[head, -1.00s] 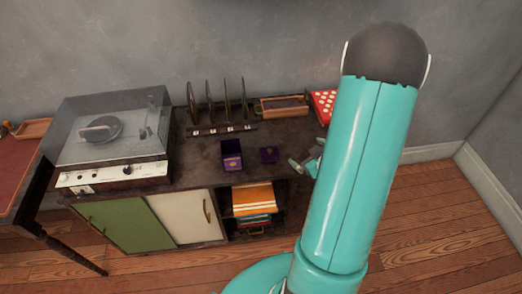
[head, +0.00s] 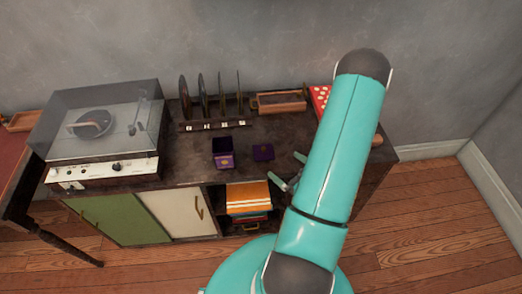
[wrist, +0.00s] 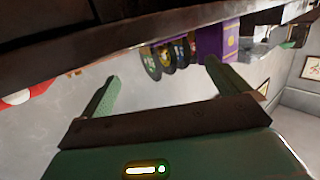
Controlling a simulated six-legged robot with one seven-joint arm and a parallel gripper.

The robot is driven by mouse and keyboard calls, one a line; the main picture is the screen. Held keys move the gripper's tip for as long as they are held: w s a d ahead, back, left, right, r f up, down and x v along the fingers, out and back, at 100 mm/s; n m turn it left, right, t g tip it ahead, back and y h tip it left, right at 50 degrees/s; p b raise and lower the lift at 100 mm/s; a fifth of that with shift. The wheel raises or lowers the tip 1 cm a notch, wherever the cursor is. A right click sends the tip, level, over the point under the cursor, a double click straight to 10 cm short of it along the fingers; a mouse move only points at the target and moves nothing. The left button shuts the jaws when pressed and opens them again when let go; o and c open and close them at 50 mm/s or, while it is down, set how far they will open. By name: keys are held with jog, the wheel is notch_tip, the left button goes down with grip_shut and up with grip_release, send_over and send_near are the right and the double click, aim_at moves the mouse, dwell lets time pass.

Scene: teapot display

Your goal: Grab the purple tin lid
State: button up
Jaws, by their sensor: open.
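The purple tin lid (head: 263,152) lies flat on the dark cabinet top in the head view, just right of the open purple tin (head: 223,160). My gripper (head: 288,170) is open and empty, to the right of the lid and nearer the cabinet's front edge, apart from the lid. In the wrist view my gripper's two fingers (wrist: 162,72) are spread with nothing between them. A purple surface with a gold mark (wrist: 215,42) shows beyond the right finger; I cannot tell the lid apart there. My arm hides part of the cabinet's right side.
A record player (head: 100,135) stands on the left. Upright records in a rack (head: 212,126) and a wooden tray (head: 280,103) stand at the back. A red dotted box (head: 320,98) is partly behind my arm. Below are an open shelf with orange items (head: 248,197) and cabinet doors (head: 172,212).

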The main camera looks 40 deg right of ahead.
aim_at(265, 150)
jog(key=w, duration=0.4)
jog(key=w+f, duration=0.1)
jog(key=w, duration=0.3)
jog(key=w+f, duration=0.1)
jog(key=w, duration=0.3)
jog(key=shift+d, duration=0.1)
jog(key=c, duration=0.7)
